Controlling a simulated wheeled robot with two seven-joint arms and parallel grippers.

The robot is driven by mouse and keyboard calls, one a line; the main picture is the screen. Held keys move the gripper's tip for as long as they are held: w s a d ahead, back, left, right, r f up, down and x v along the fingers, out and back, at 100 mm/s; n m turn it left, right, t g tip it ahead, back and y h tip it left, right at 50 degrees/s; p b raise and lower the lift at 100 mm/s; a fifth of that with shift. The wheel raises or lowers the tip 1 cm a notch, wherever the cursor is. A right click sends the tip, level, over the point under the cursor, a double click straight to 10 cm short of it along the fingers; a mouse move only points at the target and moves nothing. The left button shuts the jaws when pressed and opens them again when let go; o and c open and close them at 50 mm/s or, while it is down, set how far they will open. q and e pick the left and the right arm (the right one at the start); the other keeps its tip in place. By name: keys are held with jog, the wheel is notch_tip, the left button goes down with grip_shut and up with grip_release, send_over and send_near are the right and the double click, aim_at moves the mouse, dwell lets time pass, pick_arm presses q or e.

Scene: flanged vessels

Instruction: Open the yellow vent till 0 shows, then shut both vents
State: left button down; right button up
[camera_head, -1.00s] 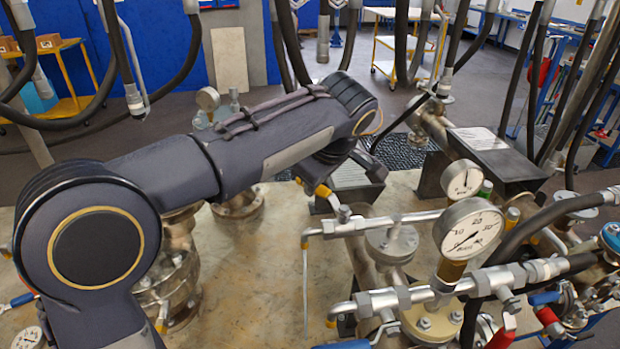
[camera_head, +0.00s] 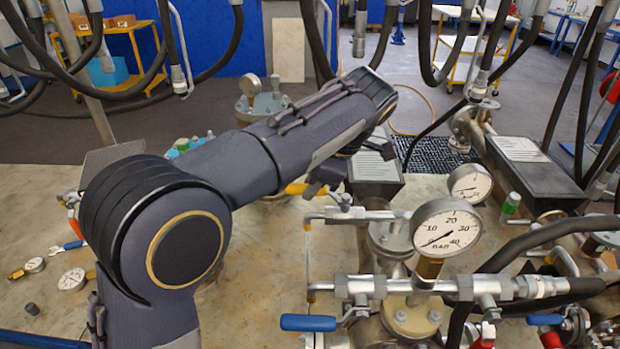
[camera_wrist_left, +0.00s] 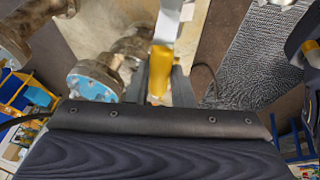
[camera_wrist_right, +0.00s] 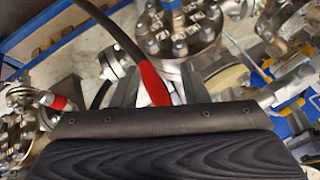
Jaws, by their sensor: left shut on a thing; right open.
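My left gripper (camera_head: 318,184) is shut on the yellow vent handle (camera_head: 296,188) on the pipework left of the large gauge. In the left wrist view the yellow handle (camera_wrist_left: 159,72) sits between the two fingers (camera_wrist_left: 160,85). The large dial gauge (camera_head: 447,228) is marked in bar, and its needle points to the lower left, near the low end of the scale. My right gripper (camera_wrist_right: 160,88) shows only in its wrist view. It is open, with a red handle (camera_wrist_right: 152,82) between its fingers. Which handle is the second vent, I cannot tell.
A smaller gauge (camera_head: 470,183) stands behind the large one. A blue-handled valve (camera_head: 308,322) is in front. Black hoses (camera_head: 430,50) hang across the back. Loose gauges (camera_head: 72,279) lie on the bench at left, where the surface is mostly clear.

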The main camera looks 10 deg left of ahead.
pick_arm(q)
jog(key=shift+s+d+n, duration=0.1)
jog(key=shift+s+n, duration=0.1)
jog(key=shift+n, duration=0.2)
jog(key=c, duration=1.3)
grip_release()
jog(key=shift+o, duration=0.2)
jog(key=v, duration=0.7)
jog(key=shift+d+r+p, duration=0.25)
jog(key=shift+r+p, duration=0.05)
jog(key=shift+r, duration=0.05)
